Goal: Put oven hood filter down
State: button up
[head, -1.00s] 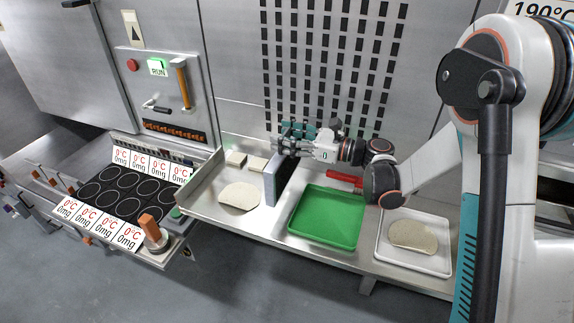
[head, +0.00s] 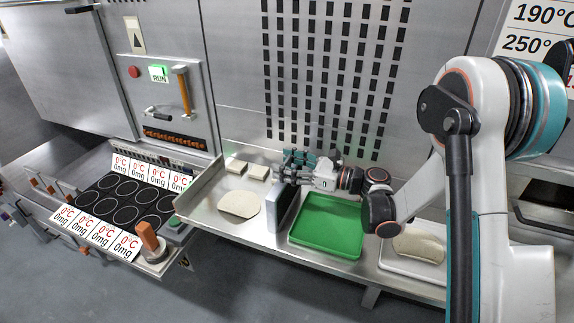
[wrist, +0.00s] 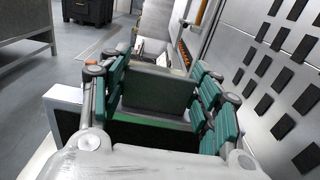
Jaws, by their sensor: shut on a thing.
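The oven hood filter appears to be the upright grey slab (head: 276,214) with a dark right side, at the left edge of the green tray in the head view. Its lower end is at or near the counter top; I cannot tell whether it touches. My gripper (head: 288,168) reaches in from the right and is shut at the slab's upper back end. In the wrist view, the teal fingers (wrist: 163,92) flank a flat grey-green piece (wrist: 158,90).
The green tray (head: 328,243) lies right of the slab. A flat pale round piece (head: 238,204) and two small pale blocks (head: 236,166) lie left of it. A white tray (head: 425,270) is at the right, partly behind my arm. Bare counter (head: 205,207) shows at the left.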

jog(key=o, duration=1.6)
jog(key=shift+f, duration=0.1)
jog(key=shift+o, duration=0.2)
